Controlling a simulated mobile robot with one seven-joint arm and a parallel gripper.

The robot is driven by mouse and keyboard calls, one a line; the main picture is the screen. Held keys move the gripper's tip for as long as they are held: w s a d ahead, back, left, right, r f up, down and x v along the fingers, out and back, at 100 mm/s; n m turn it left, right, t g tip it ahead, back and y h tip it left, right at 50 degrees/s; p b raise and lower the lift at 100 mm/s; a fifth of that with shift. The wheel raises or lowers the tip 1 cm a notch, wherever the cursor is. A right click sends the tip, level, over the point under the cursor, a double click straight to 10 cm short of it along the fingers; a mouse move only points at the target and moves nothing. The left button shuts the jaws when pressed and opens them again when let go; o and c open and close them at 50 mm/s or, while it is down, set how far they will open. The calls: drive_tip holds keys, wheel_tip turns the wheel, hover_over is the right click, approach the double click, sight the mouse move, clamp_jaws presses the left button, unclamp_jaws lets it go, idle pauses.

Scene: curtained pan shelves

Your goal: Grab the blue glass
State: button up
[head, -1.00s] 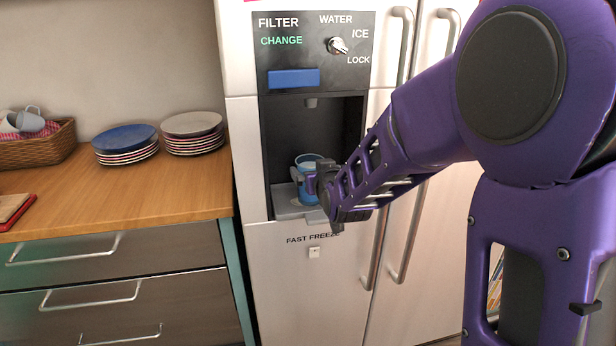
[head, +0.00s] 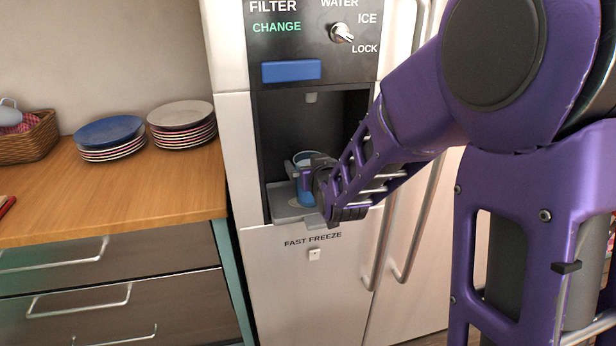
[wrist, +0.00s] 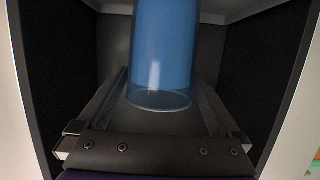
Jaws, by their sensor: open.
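The blue glass (head: 305,192) stands upright in the dispenser recess of the fridge. In the head view my gripper (head: 306,176) reaches into the recess from the right and hides part of the glass. In the wrist view the glass (wrist: 165,50) is large and centred, with its rounded clear base visible. My gripper (wrist: 160,108) is open, with one finger on each side of the glass. Small gaps seem to show between the fingers and the glass near its base; whether either finger touches higher up is hard to tell.
The recess walls (wrist: 75,60) stand close on both sides of my gripper. A drip tray (head: 284,206) juts out below the glass. The wooden counter (head: 130,195) at left holds plate stacks (head: 110,138) and a wicker basket (head: 38,142). Fridge handles (head: 422,215) stand to the right.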

drive_tip(key=shift+s, duration=0.1)
drive_tip(key=shift+c, duration=0.3)
clamp_jaws()
drive_tip(key=shift+r, duration=0.1)
